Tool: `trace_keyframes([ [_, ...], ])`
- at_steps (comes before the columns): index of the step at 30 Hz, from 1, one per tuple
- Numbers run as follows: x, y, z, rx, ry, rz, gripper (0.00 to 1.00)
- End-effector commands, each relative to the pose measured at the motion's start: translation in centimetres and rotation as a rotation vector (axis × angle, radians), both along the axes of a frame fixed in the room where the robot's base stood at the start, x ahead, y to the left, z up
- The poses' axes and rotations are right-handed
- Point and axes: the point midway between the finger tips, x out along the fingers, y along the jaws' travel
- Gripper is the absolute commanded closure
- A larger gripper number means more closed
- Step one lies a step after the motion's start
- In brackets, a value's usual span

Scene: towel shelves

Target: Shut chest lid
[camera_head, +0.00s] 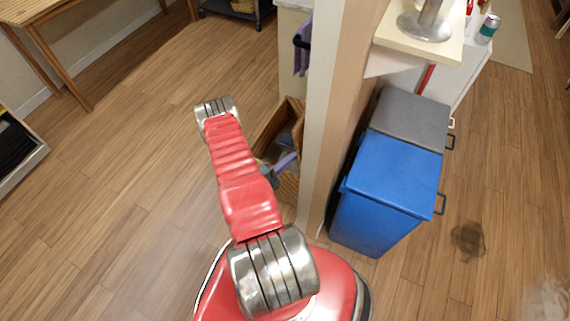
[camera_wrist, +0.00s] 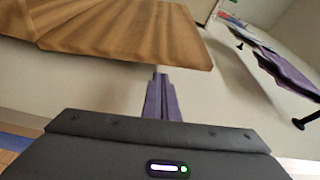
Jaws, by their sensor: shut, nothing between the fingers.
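The wooden chest (camera_head: 265,130) stands open in the head view, left of the pillar, with something dark and bluish inside. My red arm hides part of it. In the wrist view a brown wooden panel (camera_wrist: 130,35), which looks like the chest's lid, fills the upper left. My gripper (camera_wrist: 162,78) has purple fingers that are shut and empty, with their tips near the panel's lower edge. I cannot tell whether they touch it. In the head view my gripper (camera_head: 286,161) is at the chest's opening, partly hidden by my arm.
A pillar (camera_head: 328,110) stands close right of the chest. Beyond it are a blue bin (camera_head: 395,175) and a grey bin (camera_head: 412,115). A purple towel (camera_head: 303,45) hangs above the chest.

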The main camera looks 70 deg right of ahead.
Motion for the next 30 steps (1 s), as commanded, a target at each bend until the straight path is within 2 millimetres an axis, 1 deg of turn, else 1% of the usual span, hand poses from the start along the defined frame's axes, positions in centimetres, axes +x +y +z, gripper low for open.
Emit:
trace_keyframes([
  [1, -0.4, -0.6, 0.1, -0.001, 0.000, -0.003, 1.00],
  [6, -1.1, -2.3, 0.2, -0.001, -0.001, -0.002, 1.00],
  [10, -1.5, -3.2, 0.2, 0.000, 0.000, -0.001, 1.00],
  [14, -1.6, -3.4, 0.2, 0.001, 0.001, 0.001, 1.00],
  [24, -1.5, -3.4, 0.2, 0.001, 0.001, 0.001, 1.00],
  [30, -0.9, -3.5, 0.2, 0.000, 0.000, 0.001, 1.00],
])
